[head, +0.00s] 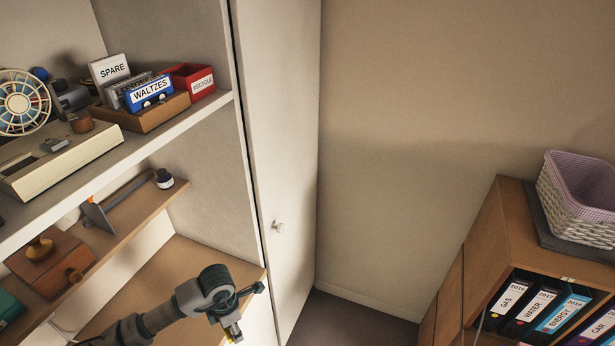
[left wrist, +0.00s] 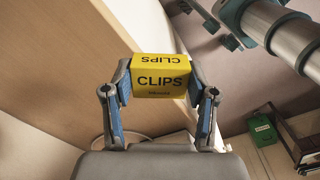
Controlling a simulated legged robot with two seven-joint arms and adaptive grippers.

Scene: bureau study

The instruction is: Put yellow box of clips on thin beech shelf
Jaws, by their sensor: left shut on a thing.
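The yellow box of clips (left wrist: 160,82) is between the two fingers of my left gripper (left wrist: 160,90) in the left wrist view, its CLIPS label facing the camera. In the head view my left gripper (head: 235,330) is low, in front of the cabinet, and only a small yellow patch of the box (head: 236,337) shows by its fingers. The thin beech shelf (head: 140,216) is up and left of the gripper, under the white shelf. The box is apart from it. My right gripper is in neither view.
An ink bottle (head: 164,179), a grey angled tool (head: 98,215) and a wooden box (head: 48,262) stand on the beech shelf. A wider wooden board (head: 185,262) lies below it. A white door (head: 280,150) stands to the right.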

